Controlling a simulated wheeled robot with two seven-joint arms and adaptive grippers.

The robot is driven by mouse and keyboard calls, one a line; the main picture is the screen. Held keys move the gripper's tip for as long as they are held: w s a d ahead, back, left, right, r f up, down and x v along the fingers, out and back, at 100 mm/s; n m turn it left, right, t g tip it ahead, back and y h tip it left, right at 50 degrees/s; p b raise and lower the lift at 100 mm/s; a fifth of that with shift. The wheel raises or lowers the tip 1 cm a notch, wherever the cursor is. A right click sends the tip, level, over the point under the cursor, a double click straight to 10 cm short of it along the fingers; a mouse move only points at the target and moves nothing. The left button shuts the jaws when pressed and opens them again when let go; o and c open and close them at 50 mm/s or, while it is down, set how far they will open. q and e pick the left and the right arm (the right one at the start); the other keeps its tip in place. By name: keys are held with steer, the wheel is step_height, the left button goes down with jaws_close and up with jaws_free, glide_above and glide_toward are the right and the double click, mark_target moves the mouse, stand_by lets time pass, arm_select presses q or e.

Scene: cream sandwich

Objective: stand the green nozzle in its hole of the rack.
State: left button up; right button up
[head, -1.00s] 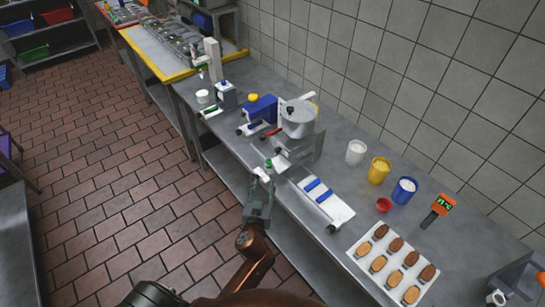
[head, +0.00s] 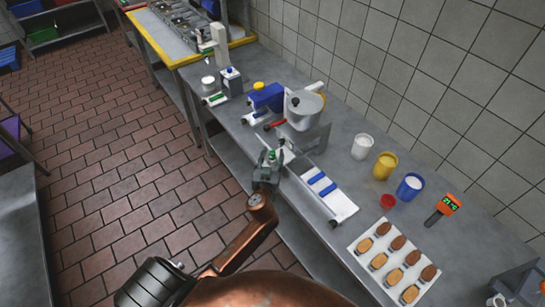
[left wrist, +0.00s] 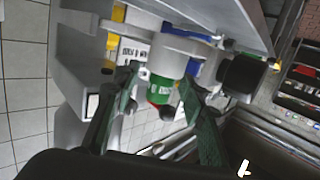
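The green nozzle (head: 272,155) shows at the front edge of the counter, by the mixer. In the left wrist view the green nozzle (left wrist: 161,88) has pale marks and sits against a white round part. My left gripper (head: 269,168) is at the nozzle. In the left wrist view its two fingers (left wrist: 160,82) stand apart on either side of the nozzle, with gaps showing. I cannot make out the rack or its hole for certain. My right gripper is not in view.
A white board with blue strips (head: 342,205) lies to the right. White, yellow and blue cups (head: 410,187) and a tray of pastries (head: 352,249) are further right.

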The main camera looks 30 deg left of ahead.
arm_select(q)
steer(key=shift+c, duration=0.6)
steer(key=shift+s, duration=0.1)
steer(key=c, duration=0.8)
jaws_close()
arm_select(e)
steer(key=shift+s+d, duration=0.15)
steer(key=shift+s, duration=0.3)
arm_select(q)
steer(key=shift+r, duration=0.15)
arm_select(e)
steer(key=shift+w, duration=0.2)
